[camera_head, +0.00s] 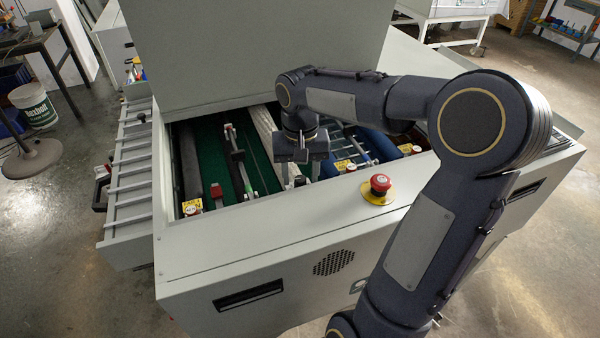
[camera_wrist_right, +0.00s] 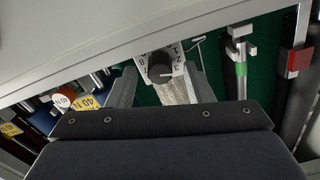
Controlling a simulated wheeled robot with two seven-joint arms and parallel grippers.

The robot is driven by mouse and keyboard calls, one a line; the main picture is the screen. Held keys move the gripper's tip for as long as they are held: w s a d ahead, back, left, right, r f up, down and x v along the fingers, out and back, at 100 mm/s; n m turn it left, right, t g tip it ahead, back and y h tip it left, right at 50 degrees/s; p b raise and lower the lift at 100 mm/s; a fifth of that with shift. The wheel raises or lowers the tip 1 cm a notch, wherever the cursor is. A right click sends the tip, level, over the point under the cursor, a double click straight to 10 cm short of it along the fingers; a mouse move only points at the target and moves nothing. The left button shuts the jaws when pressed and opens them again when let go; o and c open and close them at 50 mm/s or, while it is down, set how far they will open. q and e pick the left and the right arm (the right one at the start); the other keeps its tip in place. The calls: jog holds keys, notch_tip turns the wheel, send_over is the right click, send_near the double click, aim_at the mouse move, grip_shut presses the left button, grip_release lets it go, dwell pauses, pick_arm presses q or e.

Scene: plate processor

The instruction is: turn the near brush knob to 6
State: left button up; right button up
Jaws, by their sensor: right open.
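The near brush knob (camera_wrist_right: 160,67) shows in the right wrist view as a black round knob on a white dial plate with numbers. Its light mark seems to point toward the 3, though this is small. My right gripper (camera_wrist_right: 160,75) is open, with one finger on each side of the knob and visible gaps between. In the head view my right gripper (camera_head: 300,177) points down into the open machine, and it hides the knob there. Whether the fingertips are level with the knob is hard to tell. My left gripper is not in view.
The machine's front panel (camera_head: 250,240) carries a red emergency button (camera_head: 380,184) on a yellow base, close to my right arm. The raised lid (camera_head: 250,45) stands behind the opening. Rollers and a green bed (camera_head: 207,155) lie inside.

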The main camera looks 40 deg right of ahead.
jog(key=shift+f, duration=0.25)
jog(key=shift+c, duration=0.4)
jog(key=c, duration=0.9)
jog(key=m, duration=0.2)
jog(key=shift+m, duration=0.3)
jog(key=shift+r+m, duration=0.1)
jog(key=shift+m, duration=1.6)
